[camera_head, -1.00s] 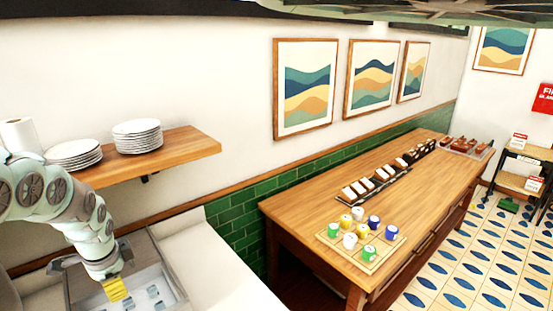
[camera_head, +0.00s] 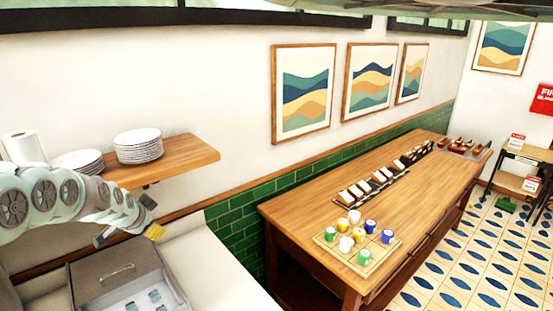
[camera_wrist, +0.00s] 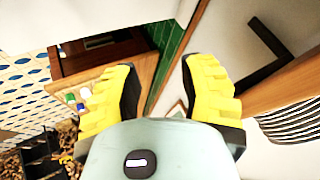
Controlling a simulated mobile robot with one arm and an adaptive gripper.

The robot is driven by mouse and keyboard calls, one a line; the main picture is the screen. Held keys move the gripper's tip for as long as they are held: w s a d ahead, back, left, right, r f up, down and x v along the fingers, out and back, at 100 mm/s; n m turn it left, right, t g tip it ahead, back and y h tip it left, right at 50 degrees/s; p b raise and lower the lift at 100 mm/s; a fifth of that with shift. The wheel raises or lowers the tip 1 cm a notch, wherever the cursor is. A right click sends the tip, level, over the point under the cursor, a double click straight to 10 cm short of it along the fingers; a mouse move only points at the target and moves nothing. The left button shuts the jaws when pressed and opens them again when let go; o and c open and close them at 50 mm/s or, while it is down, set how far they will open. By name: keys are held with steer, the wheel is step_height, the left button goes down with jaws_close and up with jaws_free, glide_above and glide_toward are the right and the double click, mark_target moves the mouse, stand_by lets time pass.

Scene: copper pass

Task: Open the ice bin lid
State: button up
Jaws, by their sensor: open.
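The grey metal ice bin (camera_head: 172,303) stands at the bottom left of the head view, set in the white counter. Its lid (camera_head: 92,282), with a bar handle (camera_head: 118,274), covers the back part. The front part is uncovered, and pale ice cubes (camera_head: 155,296) show inside. My gripper (camera_head: 151,228), with yellow fingertips, is above and behind the bin, to the right of the handle and apart from it. The wrist view shows my gripper (camera_wrist: 163,88) open with nothing between its yellow fingers. The bin is not seen in the wrist view.
A wooden shelf (camera_head: 185,160) with stacked white plates (camera_head: 138,146) and a paper roll (camera_head: 22,147) is on the wall close above my arm. The white counter (camera_head: 215,265) right of the bin is clear. A wooden table (camera_head: 300,205) with cups and food stands further right.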

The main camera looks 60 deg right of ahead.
steer(key=w+d+r+n+t+h+p, duration=0.1)
steer(key=w+d+r+n+t+h, duration=0.1)
steer(key=r, duration=0.4)
steer(key=shift+w+d+n+t+h, duration=0.3)
steer(key=shift+w+d+n+t, duration=0.3)
steer(key=shift+w+d, duration=0.55)
steer(key=shift+a, duration=0.3)
